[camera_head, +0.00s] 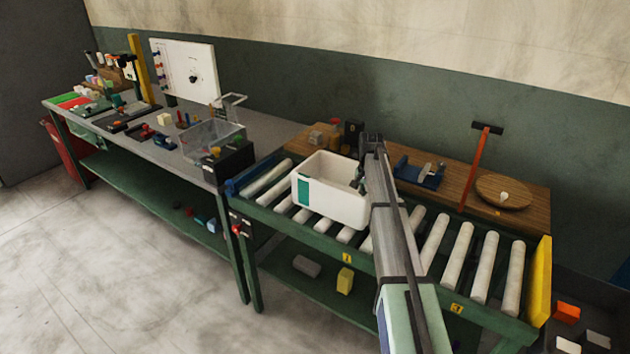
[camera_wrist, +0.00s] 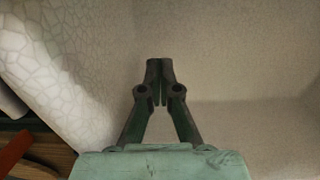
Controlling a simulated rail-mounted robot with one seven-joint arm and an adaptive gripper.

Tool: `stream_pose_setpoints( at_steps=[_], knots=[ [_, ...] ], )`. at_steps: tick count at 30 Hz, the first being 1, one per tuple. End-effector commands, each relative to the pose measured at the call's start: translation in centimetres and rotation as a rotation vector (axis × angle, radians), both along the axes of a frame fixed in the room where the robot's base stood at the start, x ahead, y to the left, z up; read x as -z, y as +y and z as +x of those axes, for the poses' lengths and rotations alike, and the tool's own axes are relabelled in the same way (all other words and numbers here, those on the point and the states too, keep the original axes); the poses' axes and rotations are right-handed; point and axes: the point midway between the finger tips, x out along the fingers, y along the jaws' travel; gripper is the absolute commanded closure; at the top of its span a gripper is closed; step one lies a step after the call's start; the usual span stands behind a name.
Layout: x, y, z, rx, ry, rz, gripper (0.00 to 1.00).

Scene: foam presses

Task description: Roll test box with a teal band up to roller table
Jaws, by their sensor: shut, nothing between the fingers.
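The white foam box (camera_head: 335,208) with a teal band (camera_head: 303,191) on its left end sits upright and open on the rollers, at the left half of the roller table (camera_head: 345,258). My gripper (camera_head: 360,187) reaches down at the box's right end, partly hidden by my arm. In the wrist view my gripper (camera_wrist: 160,82) is shut, with its fingertips together and nothing between them. Pale foam (camera_wrist: 230,60) fills most of that view around the fingers. I cannot tell whether the fingertips touch the foam.
Bare rollers (camera_head: 459,261) run right of the box to a yellow end plate (camera_head: 540,280). A wooden shelf (camera_head: 450,183) behind holds a blue fixture (camera_head: 418,175), an upright red-orange rod (camera_head: 474,165) and a round board (camera_head: 503,191). A clear bin (camera_head: 212,137) stands on the left bench.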

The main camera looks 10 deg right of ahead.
Motion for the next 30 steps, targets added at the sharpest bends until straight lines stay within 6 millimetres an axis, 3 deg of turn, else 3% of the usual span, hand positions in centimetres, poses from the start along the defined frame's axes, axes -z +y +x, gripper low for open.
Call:
stream_pose_setpoints(
  at_steps=[30],
  knots=[
    [0.0,-4.7,-4.1,0.001,0.0,0.0,1.0]
  ],
)
